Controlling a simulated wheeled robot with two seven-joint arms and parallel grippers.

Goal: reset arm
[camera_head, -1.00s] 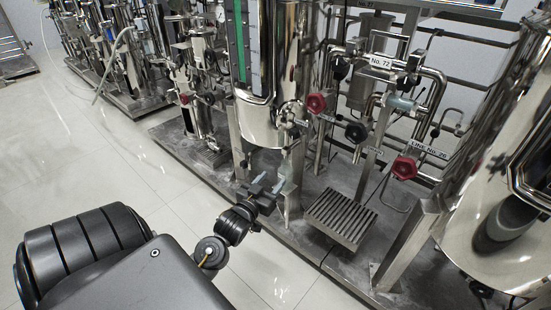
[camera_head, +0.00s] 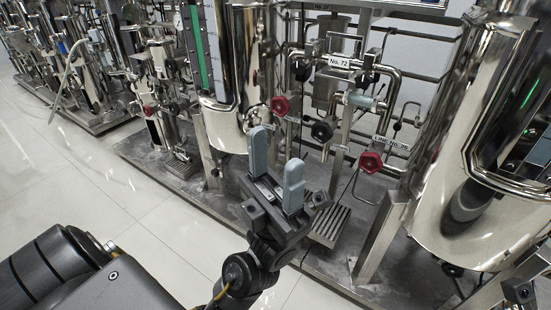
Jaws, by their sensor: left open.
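My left gripper (camera_head: 276,170) is raised in the middle of the head view, in front of the steel skid. Its two grey fingers point up and stand apart, with nothing between them. Its dark wrist is below it, and the gripper hides part of the skid's frame and grate. At the bottom right edge, a dark part that looks like the side of my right gripper (camera_head: 519,291) shows. Its fingers are not visible.
A slatted grate (camera_head: 329,226) sits low on the skid. A large shiny vessel (camera_head: 450,215) stands at right. Tiled floor (camera_head: 60,190) at left is clear.

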